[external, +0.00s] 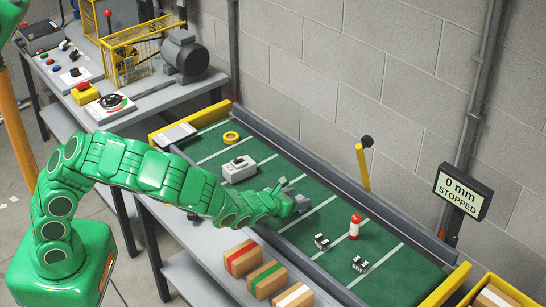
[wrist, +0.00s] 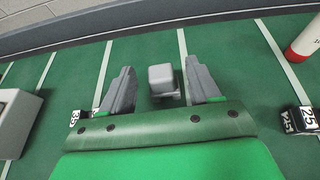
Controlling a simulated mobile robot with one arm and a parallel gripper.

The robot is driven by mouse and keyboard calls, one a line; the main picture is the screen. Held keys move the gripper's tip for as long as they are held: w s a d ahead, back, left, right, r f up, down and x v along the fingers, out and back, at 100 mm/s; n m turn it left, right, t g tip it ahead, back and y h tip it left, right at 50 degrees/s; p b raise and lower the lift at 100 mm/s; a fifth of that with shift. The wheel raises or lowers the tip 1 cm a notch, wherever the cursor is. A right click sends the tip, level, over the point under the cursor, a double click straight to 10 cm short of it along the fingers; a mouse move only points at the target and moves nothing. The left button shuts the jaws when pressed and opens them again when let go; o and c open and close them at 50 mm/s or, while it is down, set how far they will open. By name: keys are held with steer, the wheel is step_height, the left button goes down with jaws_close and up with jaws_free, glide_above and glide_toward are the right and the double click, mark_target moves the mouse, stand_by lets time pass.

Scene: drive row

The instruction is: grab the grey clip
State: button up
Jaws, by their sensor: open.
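My gripper (external: 293,199) is low over the green belt (external: 318,213). In the wrist view its two grey fingers (wrist: 160,67) stand apart, with nothing held. A small grey block-like piece, which looks like the grey clip (wrist: 162,80), lies between the fingers, with gaps on both sides. In the external view my gripper covers that spot, and I cannot separate the clip from the fingers there.
A red-and-white cylinder (external: 355,228) and black-and-white blocks (external: 321,241) stand right of my gripper. A grey box (external: 239,169) and a yellow ring (external: 231,138) are left. A grey rail (external: 330,180) edges the belt. The sign (external: 462,191) reads "0 mm STOPPED".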

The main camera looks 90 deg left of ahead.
mark_target(301, 197)
steer(key=x, duration=0.3)
steer(key=shift+w+a+f, duration=0.2)
steer(key=shift+w+a, duration=0.2)
steer(key=shift+c, duration=0.3)
steer(key=c, duration=1)
steer(key=shift+r, duration=0.1)
